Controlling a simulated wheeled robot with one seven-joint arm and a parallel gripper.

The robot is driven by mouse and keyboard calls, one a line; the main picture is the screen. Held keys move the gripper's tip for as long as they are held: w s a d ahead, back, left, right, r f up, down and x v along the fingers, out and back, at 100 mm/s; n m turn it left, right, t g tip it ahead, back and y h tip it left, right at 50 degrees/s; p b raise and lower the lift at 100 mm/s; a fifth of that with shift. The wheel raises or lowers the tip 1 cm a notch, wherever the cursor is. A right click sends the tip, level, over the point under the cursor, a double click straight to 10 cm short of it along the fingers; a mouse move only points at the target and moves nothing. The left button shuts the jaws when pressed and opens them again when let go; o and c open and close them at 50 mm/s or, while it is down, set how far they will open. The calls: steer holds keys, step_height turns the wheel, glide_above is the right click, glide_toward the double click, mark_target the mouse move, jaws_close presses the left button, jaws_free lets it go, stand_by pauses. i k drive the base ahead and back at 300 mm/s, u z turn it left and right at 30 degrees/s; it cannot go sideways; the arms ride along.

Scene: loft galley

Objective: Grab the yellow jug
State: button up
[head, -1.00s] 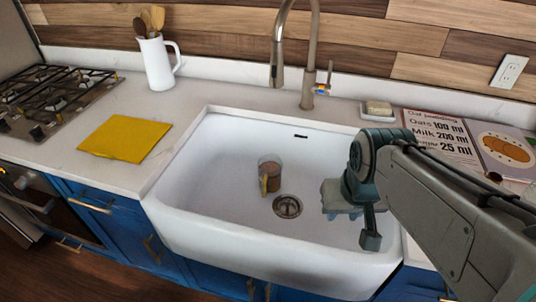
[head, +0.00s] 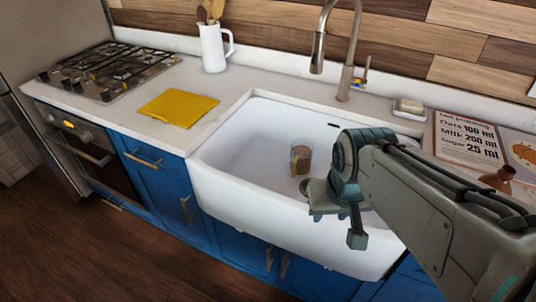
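I see no jug that is plainly yellow. A small cup-like vessel (head: 301,158), brownish with a yellowish strip on its side, stands in the white sink (head: 240,200) near the drain. A white jug (head: 214,48) holding wooden utensils stands on the counter at the back. My gripper (head: 336,222) hangs over the right part of the sink, to the right of and nearer than the small vessel, apart from it. Nothing shows held in it.
A yellow cloth (head: 178,105) lies flat on the counter left of the sink. A gas hob (head: 108,70) is further left. A tall faucet (head: 348,60) rises behind the sink. A soap dish (head: 409,108), a recipe board (head: 468,138) and a brown object (head: 498,178) are at right.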

mark_target(302, 150)
steer(key=u, duration=0.75)
steer(key=k, duration=1.05)
steer(key=u, duration=0.9)
steer(key=i, duration=2.15)
steer(key=z, duration=1.65)
steer(key=i, duration=0.6)
steer(key=z, duration=0.55)
